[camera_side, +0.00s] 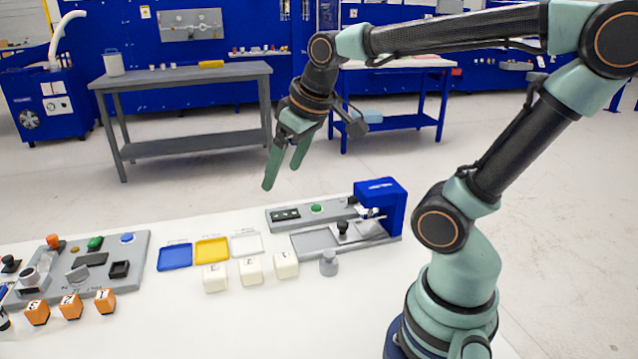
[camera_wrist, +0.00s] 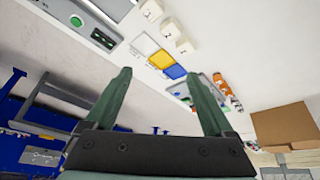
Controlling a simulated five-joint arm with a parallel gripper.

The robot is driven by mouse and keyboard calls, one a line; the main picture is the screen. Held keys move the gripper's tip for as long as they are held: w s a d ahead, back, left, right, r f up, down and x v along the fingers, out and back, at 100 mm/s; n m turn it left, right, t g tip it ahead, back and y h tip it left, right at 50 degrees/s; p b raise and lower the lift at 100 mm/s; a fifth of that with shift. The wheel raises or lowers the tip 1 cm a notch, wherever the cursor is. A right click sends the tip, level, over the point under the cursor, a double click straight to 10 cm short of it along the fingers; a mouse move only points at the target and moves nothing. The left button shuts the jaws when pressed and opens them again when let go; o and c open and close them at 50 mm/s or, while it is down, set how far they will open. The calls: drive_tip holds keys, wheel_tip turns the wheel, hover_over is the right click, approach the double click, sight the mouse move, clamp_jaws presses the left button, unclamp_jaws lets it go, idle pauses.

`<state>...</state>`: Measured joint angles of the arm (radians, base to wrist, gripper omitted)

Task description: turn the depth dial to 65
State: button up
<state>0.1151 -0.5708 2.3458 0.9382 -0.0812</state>
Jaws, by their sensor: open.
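A grey control panel (camera_side: 132,245) lies at the left of the white table in the side view. A grey knob (camera_side: 78,274) sits on its front part, with small markings that are too small to read; it may be the depth dial. My gripper (camera_side: 282,178) hangs above and behind the table, to the right of the panel and well apart from it. In the wrist view my gripper (camera_wrist: 159,73) is open, with nothing between its two green fingers. The panel (camera_wrist: 207,92) shows small behind the right finger there.
A grey fixture with a blue press head (camera_side: 381,197) stands at the right. White cubes (camera_side: 251,269), blue (camera_side: 175,257), yellow (camera_side: 211,250) and white trays, and a grey weight (camera_side: 328,263) lie mid-table. Orange cubes (camera_side: 71,306) lie before the panel. The front centre of the table is clear.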

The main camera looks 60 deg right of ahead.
drive_tip(key=w+d+g, duration=0.2)
drive_tip(key=w+d, duration=0.2)
drive_tip(key=d, duration=0.5)
drive_tip(key=m+g, duration=0.3)
hover_over(354, 198)
wheel_tip(354, 198, down, 11)
drive_tip(key=shift+y, duration=0.3)
drive_tip(key=f, duration=1.1)
drive_tip(key=shift+w+d+f, duration=0.2)
drive_tip(key=shift+d+f, duration=0.05)
drive_tip(key=shift+f, duration=0.05)
drive_tip(key=c, duration=1.4)
